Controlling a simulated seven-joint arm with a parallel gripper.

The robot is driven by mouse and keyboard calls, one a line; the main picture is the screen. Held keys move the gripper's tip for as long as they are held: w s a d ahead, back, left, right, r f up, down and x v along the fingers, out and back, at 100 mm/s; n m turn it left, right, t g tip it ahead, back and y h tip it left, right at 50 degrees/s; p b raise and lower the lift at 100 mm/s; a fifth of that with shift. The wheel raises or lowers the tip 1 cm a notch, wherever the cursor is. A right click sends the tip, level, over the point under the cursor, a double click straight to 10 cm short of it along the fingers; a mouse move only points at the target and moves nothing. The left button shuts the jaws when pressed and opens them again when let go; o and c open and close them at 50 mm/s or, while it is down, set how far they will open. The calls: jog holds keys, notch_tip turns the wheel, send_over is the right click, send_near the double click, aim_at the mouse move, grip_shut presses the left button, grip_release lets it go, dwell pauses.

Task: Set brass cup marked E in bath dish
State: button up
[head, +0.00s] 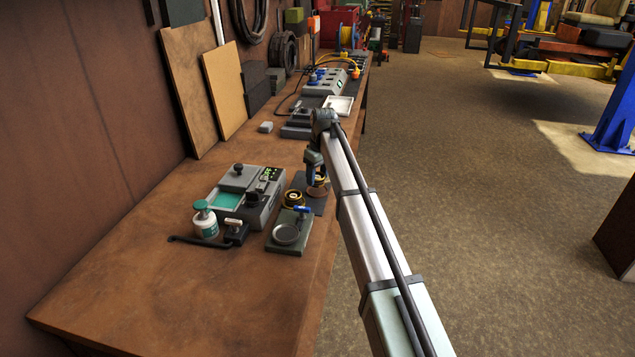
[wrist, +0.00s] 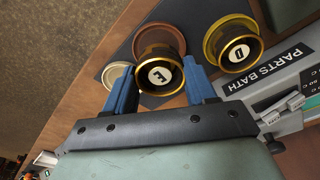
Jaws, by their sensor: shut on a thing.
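The brass cup marked E (wrist: 161,78) has a dark inside and a white label. It sits between the blue fingers of my gripper (wrist: 160,66), which is shut on it. In the head view my gripper (head: 317,172) is over the dark mat, with part of the brass cup (head: 319,189) showing below it. A brown round coaster (wrist: 159,33) shows behind cup E; I cannot tell whether they touch. A round grey dish (head: 286,234) on a green-grey plate, nearer the camera, may be the bath dish. A teal basin (head: 226,199) is in the parts bath unit.
A brass cup marked D (wrist: 238,52) stands close beside cup E on a yellow coaster (wrist: 218,30). The parts bath unit (head: 262,196) stands left of the mat (head: 318,206). A white and teal bottle (head: 205,220) is farther left. The bench's near end is clear.

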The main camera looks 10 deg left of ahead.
aim_at(317, 177)
notch_tip(317, 177, up, 6)
jog(key=shift+f, duration=0.1)
jog(key=shift+a+r, duration=0.2)
jog(key=shift+r, duration=0.1)
jog(key=s+a+m, duration=0.1)
jog(key=s+a, duration=0.1)
jog(key=a, duration=0.2)
jog(key=s+a+m, duration=0.1)
jog(key=a, duration=0.3)
jog(key=s+a+m, duration=0.1)
jog(key=s+a, duration=0.1)
jog(key=a, duration=0.3)
jog(key=shift+s+a+r, duration=0.1)
jog(key=shift+s+r, duration=0.05)
jog(key=shift+s, duration=0.2)
jog(key=s+a+f+m, duration=0.2)
jog(key=s+a, duration=0.8)
jog(key=a, duration=0.2)
jog(key=shift+d+f, duration=0.15)
jog(key=shift+f, duration=1.15)
jog(key=shift+d+f, duration=0.1)
jog(key=shift+f, duration=1.15)
jog(key=shift+f, duration=0.55)
jog(key=o, duration=0.8)
jog(key=shift+c, duration=0.2)
